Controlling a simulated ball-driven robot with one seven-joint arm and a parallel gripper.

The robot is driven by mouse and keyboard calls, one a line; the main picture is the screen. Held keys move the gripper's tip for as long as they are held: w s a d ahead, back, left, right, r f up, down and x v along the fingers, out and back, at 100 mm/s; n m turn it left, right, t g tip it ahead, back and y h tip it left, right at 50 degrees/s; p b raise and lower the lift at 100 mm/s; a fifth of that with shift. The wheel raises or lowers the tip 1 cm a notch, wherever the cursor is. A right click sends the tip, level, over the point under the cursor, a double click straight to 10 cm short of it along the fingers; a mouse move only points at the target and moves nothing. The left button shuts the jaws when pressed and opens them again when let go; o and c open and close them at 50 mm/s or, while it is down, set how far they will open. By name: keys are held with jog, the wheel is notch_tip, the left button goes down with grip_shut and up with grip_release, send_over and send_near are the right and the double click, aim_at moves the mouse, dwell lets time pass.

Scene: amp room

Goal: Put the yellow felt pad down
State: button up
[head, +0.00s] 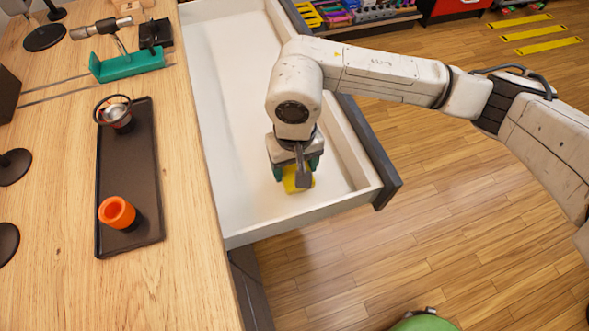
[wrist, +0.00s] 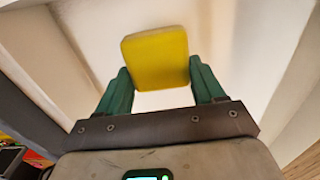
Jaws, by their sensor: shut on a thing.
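The yellow felt pad (wrist: 157,58) is a flat square with rounded corners, held between the two green fingers of my gripper (wrist: 160,88) in the wrist view. In the head view my gripper (head: 296,172) points down inside the open white drawer (head: 225,110), toward its front end. The pad (head: 298,181) shows there below the fingers, partly hidden by my wrist. I cannot tell whether the pad touches the drawer floor. The rest of the drawer floor that shows is empty.
The drawer's walls surround my gripper, with the dark drawer front (head: 372,155) on the right. On the wooden desk (head: 185,220) at left, a black tray (head: 128,185) holds an orange cup (head: 117,212) and a metal item (head: 116,113). A green stand (head: 127,64) is farther back.

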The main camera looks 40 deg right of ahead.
aim_at(294, 169)
jog(key=shift+f, duration=1.55)
jog(key=shift+f, duration=0.2)
jog(key=o, duration=1.1)
jog(key=shift+r, duration=0.1)
notch_tip(294, 169, up, 12)
jog(key=shift+r, duration=0.1)
jog(key=shift+r, duration=0.1)
